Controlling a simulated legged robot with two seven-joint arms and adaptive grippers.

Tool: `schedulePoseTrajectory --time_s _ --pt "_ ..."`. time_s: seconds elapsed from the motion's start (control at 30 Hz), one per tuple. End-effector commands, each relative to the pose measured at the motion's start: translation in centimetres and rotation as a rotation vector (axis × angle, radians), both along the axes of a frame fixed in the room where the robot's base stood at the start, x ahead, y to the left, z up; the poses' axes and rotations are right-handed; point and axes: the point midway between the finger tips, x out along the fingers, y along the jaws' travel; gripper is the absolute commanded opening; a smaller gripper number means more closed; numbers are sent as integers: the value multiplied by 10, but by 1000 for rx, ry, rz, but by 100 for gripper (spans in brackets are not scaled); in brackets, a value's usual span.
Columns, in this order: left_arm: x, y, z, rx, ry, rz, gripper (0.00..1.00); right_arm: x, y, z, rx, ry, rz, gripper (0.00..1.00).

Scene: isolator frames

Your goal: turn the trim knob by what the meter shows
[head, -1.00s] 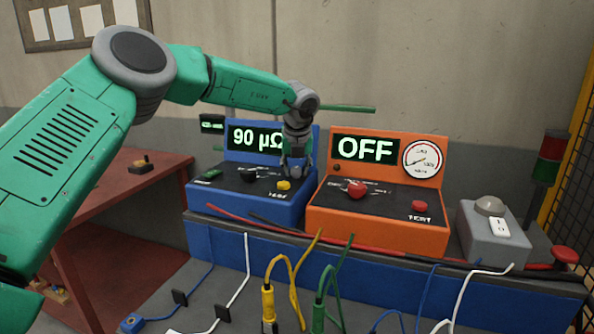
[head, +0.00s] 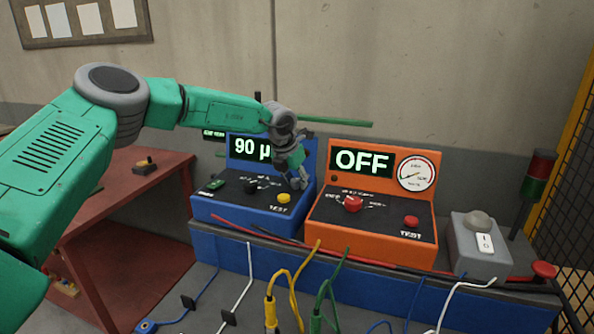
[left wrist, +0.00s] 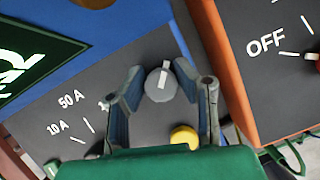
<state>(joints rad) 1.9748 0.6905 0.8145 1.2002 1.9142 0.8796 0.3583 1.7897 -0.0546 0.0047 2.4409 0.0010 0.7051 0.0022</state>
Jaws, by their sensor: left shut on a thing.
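The blue meter box (head: 225,208) stands on the bench, and its display (head: 248,149) reads "90 µ", with the rest hidden behind my left arm. My left gripper (head: 299,184) is down at the right part of its panel. In the left wrist view, the gripper (left wrist: 160,75) is shut on a small grey knob (left wrist: 163,86) with a white pointer line, taken as the trim knob. The yellow TEST button (head: 284,198) is just beside the gripper, also seen in the left wrist view (left wrist: 184,136). A black selector knob (head: 250,187) is further left. My right gripper is out of view.
The orange box (head: 410,249) stands close to the right, its display (head: 362,162) reading OFF, with a red knob (head: 353,203), red button (head: 411,221) and round gauge (head: 416,174). A grey switch box (head: 480,262) is further right. Cables lie along the front.

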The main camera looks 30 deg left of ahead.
Motion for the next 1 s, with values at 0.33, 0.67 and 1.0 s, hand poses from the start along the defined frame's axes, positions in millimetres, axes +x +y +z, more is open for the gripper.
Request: schedulePoseTrajectory --time_s 0.33,0.67,1.0 --pt "0 3 1 -2 1 -253 0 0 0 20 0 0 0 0" --pt "0 5 1 -1 -2 -372 0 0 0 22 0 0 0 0" --pt "0 6 1 1 -2 -391 0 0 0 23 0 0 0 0"
